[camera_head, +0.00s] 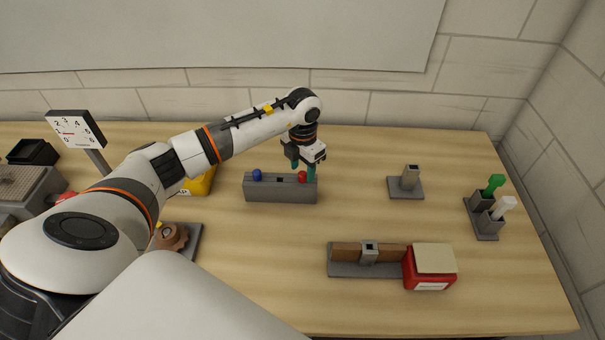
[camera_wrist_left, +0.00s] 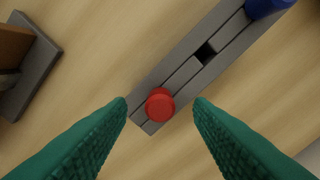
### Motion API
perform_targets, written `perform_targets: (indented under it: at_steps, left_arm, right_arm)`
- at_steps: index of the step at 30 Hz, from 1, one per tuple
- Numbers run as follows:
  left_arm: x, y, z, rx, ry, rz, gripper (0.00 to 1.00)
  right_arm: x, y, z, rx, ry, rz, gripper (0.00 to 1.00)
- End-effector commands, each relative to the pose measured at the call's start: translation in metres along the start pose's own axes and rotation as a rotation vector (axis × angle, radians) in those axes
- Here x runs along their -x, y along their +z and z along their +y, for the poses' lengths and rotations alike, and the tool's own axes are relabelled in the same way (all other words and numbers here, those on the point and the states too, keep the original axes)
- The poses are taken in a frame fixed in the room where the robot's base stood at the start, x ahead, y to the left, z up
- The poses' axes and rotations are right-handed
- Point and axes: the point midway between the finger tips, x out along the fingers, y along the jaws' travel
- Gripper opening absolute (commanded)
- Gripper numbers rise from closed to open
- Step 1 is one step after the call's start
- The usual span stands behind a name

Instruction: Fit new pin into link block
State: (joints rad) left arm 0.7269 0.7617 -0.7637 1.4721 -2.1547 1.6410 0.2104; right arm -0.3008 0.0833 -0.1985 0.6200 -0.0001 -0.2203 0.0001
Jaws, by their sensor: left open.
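A long grey block (camera_head: 281,190) at the table's back middle has a blue knob (camera_head: 257,175) at left, a square dark hole, and a red knob (camera_head: 302,176) at right. My left gripper (camera_head: 304,172) is open over its right end; in the left wrist view its green fingers lie either side of the red knob (camera_wrist_left: 160,104), apart from it. A green pin (camera_head: 494,184) and a white pin (camera_head: 505,206) stand in a grey holder (camera_head: 482,222) at far right. A grey socketed piece (camera_head: 369,252) stands between brown strips at front. I cannot tell which is the link block.
A red box (camera_head: 430,268) with a beige top adjoins the front fixture. A grey post on a base (camera_head: 408,184) stands right of the long block. A brown gear (camera_head: 173,237), yellow box (camera_head: 199,183) and dial (camera_head: 77,131) are at left. The table's middle is clear.

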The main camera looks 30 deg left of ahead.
Motion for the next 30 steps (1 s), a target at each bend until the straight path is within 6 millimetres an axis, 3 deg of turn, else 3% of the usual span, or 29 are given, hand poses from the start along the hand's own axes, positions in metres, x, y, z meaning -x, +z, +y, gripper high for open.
perform_targets:
  at_steps: [3,10,19,26,30]
  left_arm:
    - [-0.01,0.001,0.0,0.001,0.0,-0.002,0.47]
    - [-0.012,0.0,0.0,0.0,0.0,0.001,0.47]
    - [-0.012,0.0,0.0,0.0,-0.001,0.001,0.0]
    - [-0.011,0.0,0.0,0.0,-0.001,0.001,0.0]
    - [-0.001,-0.001,-0.001,-0.001,-0.002,0.006,0.0]
  right_arm:
    - [0.004,0.0,0.001,0.0,0.001,0.0,0.46]
    - [0.003,0.001,0.004,-0.001,0.005,-0.001,0.46]
    - [0.003,0.002,0.005,-0.001,0.007,-0.002,0.46]
    - [0.003,0.002,0.005,0.0,0.007,-0.002,0.46]
    - [-0.003,0.001,0.005,0.0,0.006,-0.002,0.46]
